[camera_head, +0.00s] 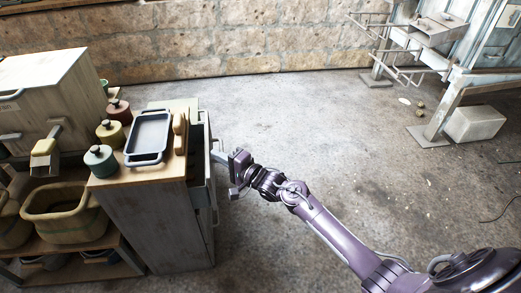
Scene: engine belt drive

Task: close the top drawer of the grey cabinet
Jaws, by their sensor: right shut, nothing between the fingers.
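The grey cabinet (152,222) stands at left centre in the head view, with a wooden top. Its top drawer (207,172) is pulled out part way on the right side, and a dark gap shows between the drawer front and the cabinet body. My right gripper (224,160) is shut and empty, just to the right of the drawer front. Its tip is close to the drawer front; I cannot tell whether they touch. My left gripper is not in view.
On the cabinet top are a blue-grey tray (149,135), a wooden board (180,133) and several lidded pots (100,160). A basket (65,212) sits on a low shelf to the left. Open floor (300,115) lies to the right, with a metal frame (445,110) beyond.

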